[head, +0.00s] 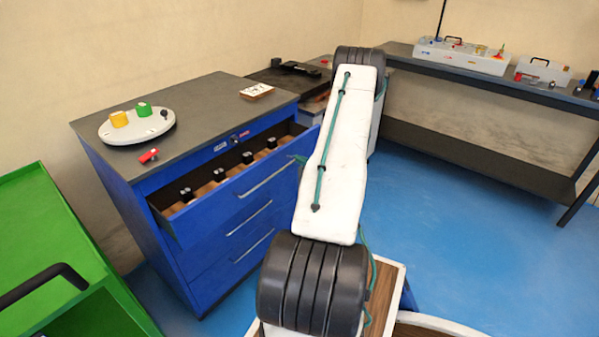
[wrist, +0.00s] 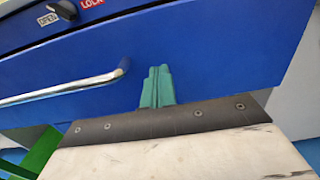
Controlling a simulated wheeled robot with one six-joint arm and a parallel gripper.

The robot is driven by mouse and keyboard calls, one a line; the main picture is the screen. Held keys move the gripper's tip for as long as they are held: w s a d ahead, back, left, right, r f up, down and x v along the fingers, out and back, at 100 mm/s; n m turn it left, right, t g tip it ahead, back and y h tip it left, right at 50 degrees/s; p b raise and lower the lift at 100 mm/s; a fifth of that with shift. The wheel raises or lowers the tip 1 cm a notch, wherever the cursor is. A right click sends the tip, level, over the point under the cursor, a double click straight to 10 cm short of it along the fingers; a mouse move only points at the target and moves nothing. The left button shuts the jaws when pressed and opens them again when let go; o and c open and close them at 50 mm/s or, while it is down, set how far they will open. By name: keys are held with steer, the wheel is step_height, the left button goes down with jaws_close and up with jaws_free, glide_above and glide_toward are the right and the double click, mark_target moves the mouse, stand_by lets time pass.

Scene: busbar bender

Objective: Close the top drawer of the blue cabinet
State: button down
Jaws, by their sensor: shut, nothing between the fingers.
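The blue cabinet (head: 111,183) stands left of centre in the head view. Its top drawer (head: 228,205) is pulled out, with several black items standing in a row inside. The two drawers below look shut. In the wrist view the top drawer's blue front (wrist: 225,65) fills much of the picture, with its silver bar handle (wrist: 70,88) to the left of my gripper. My gripper (wrist: 157,72) has green fingers, shut and empty, pointing at the drawer front right of the handle. Whether they touch the front I cannot tell. In the head view my arm hides part of the drawer's right end.
On the cabinet top are a round grey plate (head: 137,126) with yellow and green parts, a red item (head: 149,156) and a small box (head: 257,91). A green cart (head: 55,235) stands at left. A dark bench (head: 470,85) stands at right. The blue floor (head: 450,235) between is clear.

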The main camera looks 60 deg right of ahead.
glide_toward(275, 148)
steer(key=w+a+r, duration=0.1)
steer(key=w, duration=0.1)
steer(key=w+r, duration=0.1)
steer(key=w, duration=0.1)
steer(key=w+a+r, duration=0.1)
steer(key=w, duration=0.2)
steer(key=shift+a+r, duration=0.3)
steer(key=shift+w+d, duration=0.15)
steer(key=shift+w, duration=0.4)
steer(key=shift+w+d+r, duration=0.1)
steer(key=shift+w+r, duration=0.2)
steer(key=s, duration=0.1)
steer(key=s+a, duration=0.1)
steer(key=shift+s+a, duration=0.25)
steer(key=shift+s, duration=0.05)
steer(key=s, duration=0.5)
steer(key=shift+s+d+f, duration=0.25)
steer(key=shift+s, duration=0.15)
steer(key=a+v, duration=0.1)
steer(key=v, duration=0.5)
